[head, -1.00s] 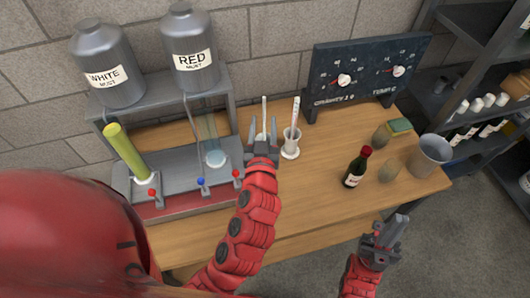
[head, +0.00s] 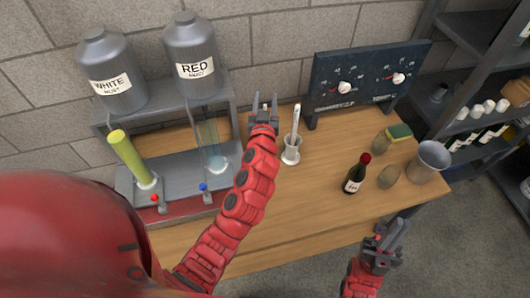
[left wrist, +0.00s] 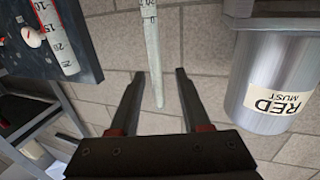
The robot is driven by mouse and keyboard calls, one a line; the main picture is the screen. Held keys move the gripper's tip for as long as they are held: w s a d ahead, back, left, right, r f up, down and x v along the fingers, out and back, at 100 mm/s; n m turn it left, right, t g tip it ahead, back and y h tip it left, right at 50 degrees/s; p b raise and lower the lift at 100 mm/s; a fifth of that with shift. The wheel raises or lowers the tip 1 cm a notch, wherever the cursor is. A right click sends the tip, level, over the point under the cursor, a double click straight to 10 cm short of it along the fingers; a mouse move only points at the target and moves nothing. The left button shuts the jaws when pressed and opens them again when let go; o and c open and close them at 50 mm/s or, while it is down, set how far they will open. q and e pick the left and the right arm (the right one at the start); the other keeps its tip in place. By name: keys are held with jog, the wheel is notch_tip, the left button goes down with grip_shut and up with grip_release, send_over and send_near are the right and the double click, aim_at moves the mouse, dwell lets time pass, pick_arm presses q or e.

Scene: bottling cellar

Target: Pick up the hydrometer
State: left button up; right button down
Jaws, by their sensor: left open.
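A thin pale rod with scale marks, which looks like the hydrometer (left wrist: 152,48), hangs between my left gripper's fingers in the left wrist view. In the head view only a short pale bit of it shows. My left gripper (head: 264,96) is open, one finger on each side of the rod; I see no clear contact. The rod's lower part and its holder are hidden behind my left gripper and arm. My right gripper (head: 388,236) is beyond the table's front edge, apart from everything.
A grey stand (head: 228,92) with two metal tanks, White (head: 112,72) and Red (head: 192,58), is at left. A dark dial panel (head: 330,85) stands behind. Middle table is clear.

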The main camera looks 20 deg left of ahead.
pick_arm(q)
jog(key=shift+w, duration=0.2)
grip_shut()
dwell(0.4)
notch_tip(320, 180, up, 18)
jog(key=b, duration=0.4)
jog(key=c, duration=0.7)
grip_release()
grip_shut()
jog(key=shift+r, duration=0.1)
